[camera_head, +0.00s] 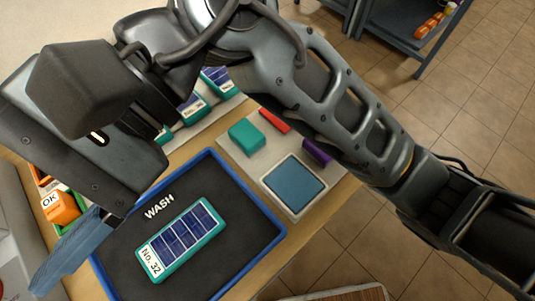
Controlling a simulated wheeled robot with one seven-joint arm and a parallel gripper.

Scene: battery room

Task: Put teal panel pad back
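A teal block-shaped pad (247,138) sits on a pale board (235,155), beside a red block (275,121), a purple block (317,152) and a framed blue square (294,184). A teal-edged solar panel marked No. 32 (180,240) lies flat on the dark WASH tray (240,262) with a blue rim. My gripper (72,252) is at the lower left, over the tray's left edge and apart from the teal pad. A blue streaked piece shows at its end. I cannot tell whether it is a finger or something held, nor the opening.
More teal-edged panels (192,106) stand behind the tray, partly hidden by my arm. An orange OK box (58,207) is at the left. A grey shelf (405,40) with orange items stands at the upper right. Tiled floor lies right of the table.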

